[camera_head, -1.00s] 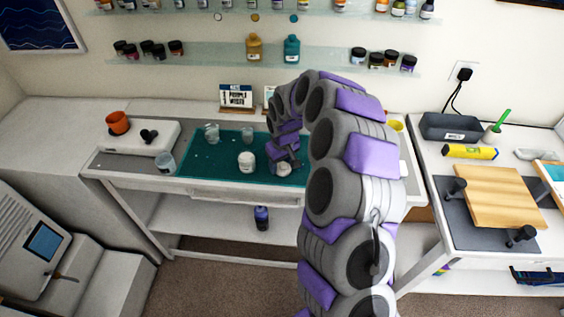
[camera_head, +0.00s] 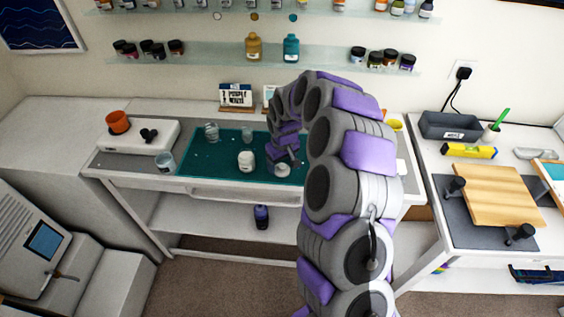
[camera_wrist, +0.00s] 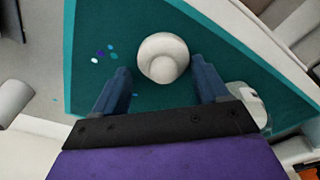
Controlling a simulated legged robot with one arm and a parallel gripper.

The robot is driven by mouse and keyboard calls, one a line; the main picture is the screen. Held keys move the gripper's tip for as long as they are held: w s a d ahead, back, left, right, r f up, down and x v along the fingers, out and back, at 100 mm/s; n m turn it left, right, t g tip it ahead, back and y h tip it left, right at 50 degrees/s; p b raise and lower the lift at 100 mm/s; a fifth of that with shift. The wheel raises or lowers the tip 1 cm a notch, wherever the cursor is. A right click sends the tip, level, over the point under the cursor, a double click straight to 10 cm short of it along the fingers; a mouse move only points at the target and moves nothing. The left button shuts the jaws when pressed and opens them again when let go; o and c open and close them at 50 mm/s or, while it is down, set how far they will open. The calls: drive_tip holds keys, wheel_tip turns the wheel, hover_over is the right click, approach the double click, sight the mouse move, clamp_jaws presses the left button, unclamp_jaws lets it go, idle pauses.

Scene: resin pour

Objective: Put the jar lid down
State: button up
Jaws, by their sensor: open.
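The white round jar lid (camera_head: 283,169) lies on the teal mat (camera_head: 205,165), just below my gripper (camera_head: 286,152) in the head view. In the wrist view the pale round lid (camera_wrist: 163,58) shows between and just beyond the tips of my open gripper (camera_wrist: 160,72), with clear gaps on both sides. A white jar (camera_head: 246,161) stands on the mat to the left of the lid. My arm hides part of the mat's right side.
Clear cups (camera_head: 211,133) and (camera_head: 248,134) stand at the back of the mat, and another cup (camera_head: 165,162) stands left of it. Bare mat lies left of the jar.

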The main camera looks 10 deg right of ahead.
sight(282, 166)
drive_tip(key=shift+s+a+f, duration=0.15)
drive_tip(key=shift+s+f, duration=0.3)
wheel_tip(282, 166, up, 13)
drive_tip(key=p, duration=0.3)
drive_tip(key=s+a+r, duration=0.2)
drive_tip(key=s+r, duration=0.5)
drive_tip(key=s, duration=0.3)
drive_tip(key=s+d+r+m+g, duration=0.1)
drive_tip(key=s+m, duration=0.1)
drive_tip(key=s, duration=1.4)
drive_tip(key=s+d+r+m+g, duration=0.1)
drive_tip(key=s+m+g, duration=0.1)
drive_tip(key=s, duration=1.4)
drive_tip(key=shift+s+d+r, duration=0.15)
drive_tip(key=shift+s+r, duration=0.05)
drive_tip(key=shift+r, duration=0.1)
drive_tip(key=shift+d, duration=0.1)
